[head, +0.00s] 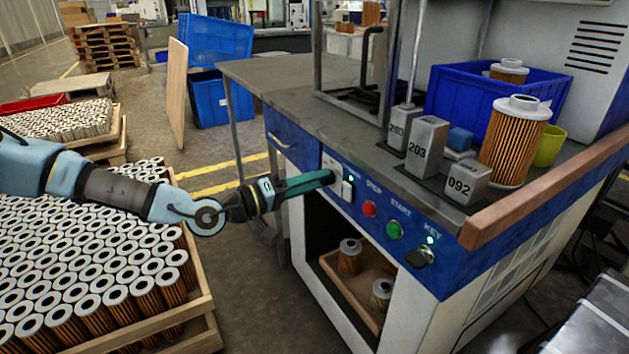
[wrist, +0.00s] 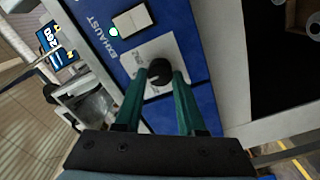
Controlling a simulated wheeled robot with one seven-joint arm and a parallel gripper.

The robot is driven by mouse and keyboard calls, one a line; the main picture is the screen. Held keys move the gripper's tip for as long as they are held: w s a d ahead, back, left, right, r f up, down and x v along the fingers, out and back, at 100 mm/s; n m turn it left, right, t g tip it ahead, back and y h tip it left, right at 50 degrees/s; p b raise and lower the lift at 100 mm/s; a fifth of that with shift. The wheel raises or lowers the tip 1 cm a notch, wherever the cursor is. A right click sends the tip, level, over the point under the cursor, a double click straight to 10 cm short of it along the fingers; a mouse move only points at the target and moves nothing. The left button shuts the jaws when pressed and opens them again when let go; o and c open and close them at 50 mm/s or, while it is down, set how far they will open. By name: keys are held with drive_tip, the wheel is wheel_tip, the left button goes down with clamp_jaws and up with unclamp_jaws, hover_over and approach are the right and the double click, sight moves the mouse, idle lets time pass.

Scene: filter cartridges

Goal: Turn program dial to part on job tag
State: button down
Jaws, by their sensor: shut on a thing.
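The program dial (wrist: 159,72) is a small dark round knob on a pale plate on the blue panel in the wrist view. The plate's lettering is too small and too covered to read. My gripper (wrist: 160,80) has its two green fingers shut on the knob, one on each side. In the head view my gripper (head: 328,178) reaches the panel from the left, and its fingers hide the dial. I cannot make out a job tag for certain. Grey blocks on the bench carry numbers: 203 (head: 418,150), 092 (head: 461,186) and a partly hidden one (head: 399,128).
The panel has a white rocker switch (head: 347,190), a red stop button (head: 369,209), a green start button (head: 394,229) and a key switch (head: 420,257). A large filter (head: 512,143) and a blue bin (head: 455,98) stand on the bench. A crate of filters (head: 207,300) is at left.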

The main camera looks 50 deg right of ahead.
idle(0.4)
drive_tip(key=shift+n, duration=0.3)
drive_tip(key=c, duration=0.5)
unclamp_jaws()
drive_tip(key=shift+w+a, duration=0.1)
drive_tip(key=v, duration=1)
drive_tip(key=shift+a+b, duration=0.3)
drive_tip(key=shift+b, duration=0.05)
